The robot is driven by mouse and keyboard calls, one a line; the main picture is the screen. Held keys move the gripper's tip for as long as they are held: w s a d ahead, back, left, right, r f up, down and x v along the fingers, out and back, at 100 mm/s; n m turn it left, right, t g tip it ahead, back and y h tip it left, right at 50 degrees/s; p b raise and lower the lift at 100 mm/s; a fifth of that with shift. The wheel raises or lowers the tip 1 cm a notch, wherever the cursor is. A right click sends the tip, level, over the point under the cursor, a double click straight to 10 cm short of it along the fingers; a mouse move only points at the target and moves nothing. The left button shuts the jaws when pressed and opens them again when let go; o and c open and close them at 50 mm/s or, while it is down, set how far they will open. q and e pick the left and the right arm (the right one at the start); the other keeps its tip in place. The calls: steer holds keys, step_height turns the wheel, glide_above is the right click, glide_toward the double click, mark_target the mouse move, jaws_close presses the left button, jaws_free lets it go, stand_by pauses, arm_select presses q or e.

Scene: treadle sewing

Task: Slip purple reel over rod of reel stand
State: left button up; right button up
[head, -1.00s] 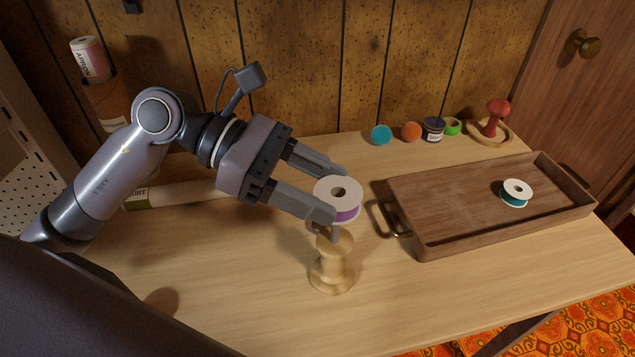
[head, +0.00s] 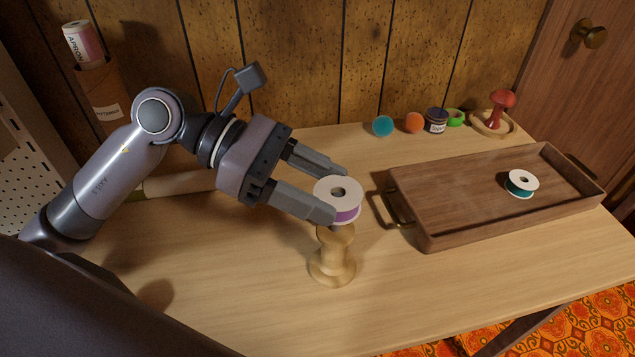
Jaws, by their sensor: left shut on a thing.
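The purple reel (head: 347,215), with a white top flange and a dark centre hole, is held level between the fingertips of my left gripper (head: 338,192), which is shut on its sides. The pale wooden reel stand (head: 332,268) stands upright on the table directly under the reel. The reel sits close above the stand's upper collar and covers the rod. I cannot tell whether the rod is inside the reel's hole or whether reel and collar touch. My right gripper is not in view.
A wooden tray (head: 450,234) with brass handles lies to the right, holding a teal reel (head: 521,187). Several small coloured items and a red mushroom-shaped thing (head: 503,99) stand along the back. The table front is clear.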

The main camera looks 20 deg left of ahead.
arm_select(q)
steer(key=o, duration=1.1)
steer(key=shift+b+v, duration=0.5)
steer(key=shift+v, duration=3.1)
